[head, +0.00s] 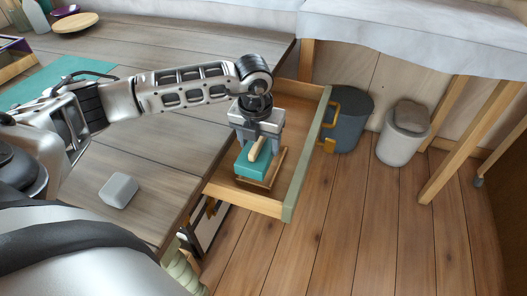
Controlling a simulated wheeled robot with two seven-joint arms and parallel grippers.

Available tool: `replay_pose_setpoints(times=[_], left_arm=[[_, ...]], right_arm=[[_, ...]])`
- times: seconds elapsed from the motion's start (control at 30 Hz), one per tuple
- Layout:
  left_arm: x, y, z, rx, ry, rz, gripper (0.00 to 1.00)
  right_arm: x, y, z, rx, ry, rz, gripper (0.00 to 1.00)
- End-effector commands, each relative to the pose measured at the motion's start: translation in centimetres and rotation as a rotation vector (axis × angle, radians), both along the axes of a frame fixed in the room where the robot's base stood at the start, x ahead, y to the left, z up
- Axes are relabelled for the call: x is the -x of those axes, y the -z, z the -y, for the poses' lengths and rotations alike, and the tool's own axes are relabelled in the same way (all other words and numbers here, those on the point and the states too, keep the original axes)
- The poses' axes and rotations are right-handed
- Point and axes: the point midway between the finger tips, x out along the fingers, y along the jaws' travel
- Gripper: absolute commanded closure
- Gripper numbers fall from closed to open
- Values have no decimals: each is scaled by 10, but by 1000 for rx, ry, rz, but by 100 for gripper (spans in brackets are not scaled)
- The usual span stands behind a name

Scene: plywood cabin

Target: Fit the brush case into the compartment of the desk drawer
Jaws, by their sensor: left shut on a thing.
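The desk drawer (299,182) is pulled out from the right side of the wooden desk (180,150), with a green front and a yellow handle. My left gripper (257,145) points down over the drawer, shut on the teal brush case (252,167). A light wooden piece shows on the case between the fingers. The case is over a wooden-walled compartment (276,170) in the drawer. I cannot tell whether the case touches the compartment or its floor. The fingertips are partly hidden. My right gripper is not in view.
A grey block (118,190) lies on the desk near its front edge. A teal mat (55,78) and a wooden plate (75,22) are at the back left. A dark bin (350,118) and a light bin (403,135) stand on the floor beyond the drawer.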

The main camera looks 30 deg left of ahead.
Motion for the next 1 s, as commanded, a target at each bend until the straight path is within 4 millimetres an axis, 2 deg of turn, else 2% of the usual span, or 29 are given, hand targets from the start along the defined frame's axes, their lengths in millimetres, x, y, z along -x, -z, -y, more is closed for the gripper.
replay_pose_setpoints(times=[0.1,0.2,0.37,0.57,0.97,1.0], left_arm=[[-16,20,-4,1,-2,-2,67],[-24,29,-6,1,-1,0,67],[-32,40,-8,1,0,1,67],[-32,66,-8,0,0,-1,67],[-32,74,-8,1,0,0,67],[-32,75,-9,0,0,-1,34]], right_arm=[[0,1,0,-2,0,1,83],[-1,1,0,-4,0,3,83],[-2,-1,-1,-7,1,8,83],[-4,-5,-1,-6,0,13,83],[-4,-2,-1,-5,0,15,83],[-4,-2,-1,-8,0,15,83]])
